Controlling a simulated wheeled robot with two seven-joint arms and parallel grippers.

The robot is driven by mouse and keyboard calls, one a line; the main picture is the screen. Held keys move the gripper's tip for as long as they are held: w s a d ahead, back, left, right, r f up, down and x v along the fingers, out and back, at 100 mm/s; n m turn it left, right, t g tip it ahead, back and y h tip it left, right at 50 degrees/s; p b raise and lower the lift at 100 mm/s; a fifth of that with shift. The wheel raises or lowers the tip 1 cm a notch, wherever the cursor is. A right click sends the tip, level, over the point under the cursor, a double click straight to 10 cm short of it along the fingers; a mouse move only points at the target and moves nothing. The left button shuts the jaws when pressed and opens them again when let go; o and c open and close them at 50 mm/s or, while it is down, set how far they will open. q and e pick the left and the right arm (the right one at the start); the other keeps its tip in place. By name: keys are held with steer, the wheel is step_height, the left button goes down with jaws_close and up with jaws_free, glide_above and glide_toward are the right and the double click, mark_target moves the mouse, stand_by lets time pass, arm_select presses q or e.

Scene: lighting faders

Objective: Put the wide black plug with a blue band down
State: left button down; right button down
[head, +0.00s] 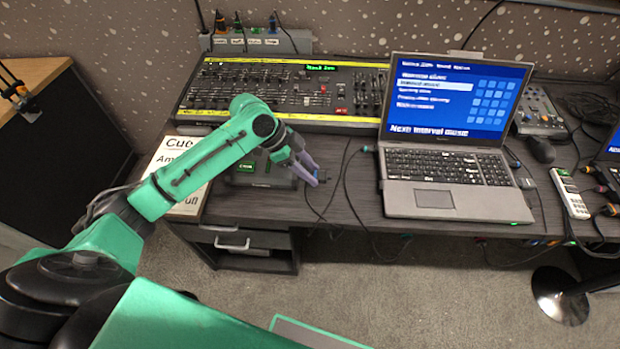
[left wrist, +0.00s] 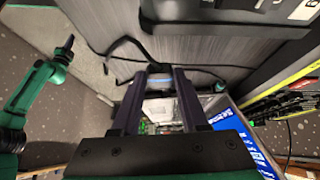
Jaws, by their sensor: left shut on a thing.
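The wide black plug (left wrist: 160,80) shows in the left wrist view as a dark body with a blue band, between the two fingers. My left gripper (head: 315,176) is shut on it, above the front of the desk and left of the laptop. It also shows in the left wrist view (left wrist: 160,97). In the head view the plug is too small and hidden to make out clearly.
The laptop (head: 445,192) stands open right of my gripper. A lighting desk (head: 290,88) with faders lies behind, and a small black box (head: 262,176) sits just left. Cables (head: 348,185) run over the desk (head: 345,208). A white sign (head: 172,158) lies at the left.

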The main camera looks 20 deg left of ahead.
arm_select(q)
step_height(320, 180, down, 3)
steer(key=shift+f, duration=0.55)
steer(key=shift+c, duration=2.2)
jaws_free()
arm_select(e)
steer(key=shift+s+a+f, duration=0.1)
steer(key=shift+s+a, duration=0.05)
steer(key=shift+a, duration=0.1)
arm_select(q)
steer(key=shift+r, duration=0.35)
steer(key=v, duration=1.2)
arm_select(e)
steer(key=shift+d, duration=0.1)
